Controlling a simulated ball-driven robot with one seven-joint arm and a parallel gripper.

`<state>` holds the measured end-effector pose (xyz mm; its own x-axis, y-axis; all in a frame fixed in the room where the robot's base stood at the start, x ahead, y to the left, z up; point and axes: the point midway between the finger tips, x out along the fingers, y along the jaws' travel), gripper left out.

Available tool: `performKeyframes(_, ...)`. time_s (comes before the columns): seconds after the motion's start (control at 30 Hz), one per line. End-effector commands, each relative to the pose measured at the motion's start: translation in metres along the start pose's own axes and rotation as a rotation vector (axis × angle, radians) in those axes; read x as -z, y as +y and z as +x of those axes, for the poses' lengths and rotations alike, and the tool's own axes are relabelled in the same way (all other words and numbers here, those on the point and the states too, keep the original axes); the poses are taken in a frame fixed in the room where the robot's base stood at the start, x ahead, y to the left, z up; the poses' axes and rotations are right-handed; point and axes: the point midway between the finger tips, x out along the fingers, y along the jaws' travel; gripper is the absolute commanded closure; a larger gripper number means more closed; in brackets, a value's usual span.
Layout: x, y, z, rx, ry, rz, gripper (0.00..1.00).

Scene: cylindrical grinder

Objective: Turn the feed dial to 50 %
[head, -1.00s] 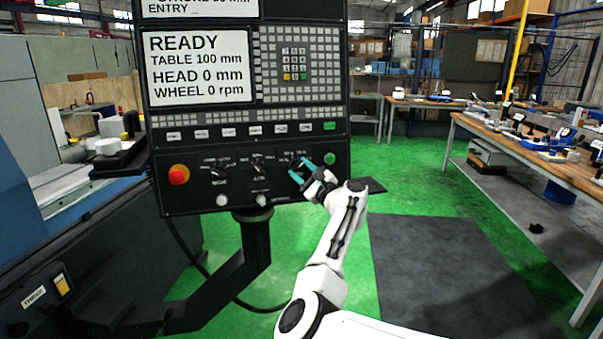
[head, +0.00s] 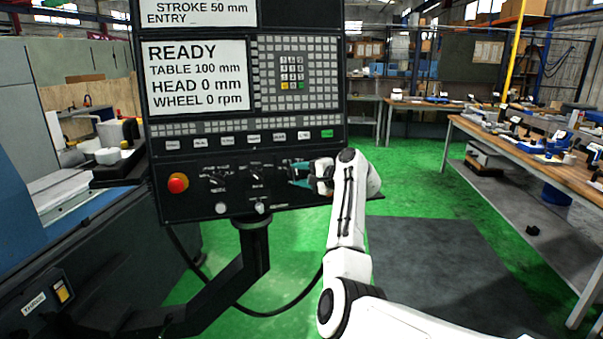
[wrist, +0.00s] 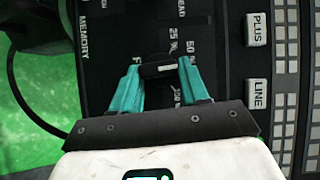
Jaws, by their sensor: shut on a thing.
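The feed dial (wrist: 155,71) is a dark knob with a short white mark, on the black control panel (head: 200,205). In the wrist view my gripper (wrist: 159,69) has its teal fingers on either side of the knob, shut on it. The white mark faces the right-hand finger, near the printed "50"; "25" stands above it and a "100" label lies below, partly covered. The exact setting is hard to read. In the head view my gripper (head: 299,173) reaches the panel's lower right from the right and mostly hides the dial.
A red emergency button (head: 178,183) and other dark knobs (head: 256,182) sit left of my gripper. The screen (head: 197,77) reads READY, TABLE 100 mm.

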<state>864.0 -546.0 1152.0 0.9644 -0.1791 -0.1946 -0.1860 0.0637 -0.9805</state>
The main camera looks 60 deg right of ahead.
Motion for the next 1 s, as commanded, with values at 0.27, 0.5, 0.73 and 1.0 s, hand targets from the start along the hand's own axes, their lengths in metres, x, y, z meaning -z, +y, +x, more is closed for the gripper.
performKeyframes(0.27,-0.0018,-0.002,0.001,-0.1,-0.005,-0.141,0.86)
performKeyframes(0.5,-0.0027,-0.0016,0.0017,-0.142,-0.006,-0.201,0.86)
performKeyframes(0.73,-0.0028,-0.0009,0.0019,-0.152,-0.007,-0.216,0.86)
performKeyframes(1.0,-0.003,-0.0006,0.002,-0.152,-0.007,-0.216,0.86)
